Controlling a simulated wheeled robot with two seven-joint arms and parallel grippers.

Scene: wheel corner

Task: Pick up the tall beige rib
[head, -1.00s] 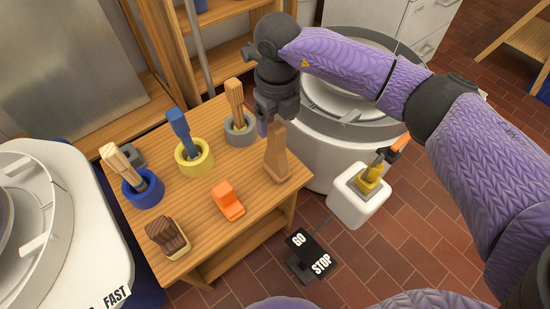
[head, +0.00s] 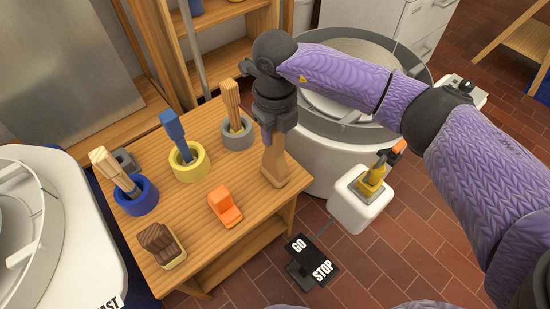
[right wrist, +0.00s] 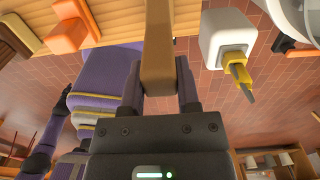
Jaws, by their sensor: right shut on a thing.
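The tall beige rib (head: 275,166) stands upright near the right edge of the small wooden table in the head view. My right gripper (head: 267,134) is around its upper part from above and shut on it. In the right wrist view the rib (right wrist: 158,45) runs up from between the two fingers of my right gripper (right wrist: 158,88). My left gripper is not in view.
On the table (head: 210,123) stand a blue pot (head: 138,200), a yellow pot (head: 190,166) and a grey pot (head: 238,136) with tools. An orange block (head: 225,209) and a brown brush (head: 160,244) lie in front. A white box (head: 355,208) and a GO/STOP pedal (head: 310,262) are to the right.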

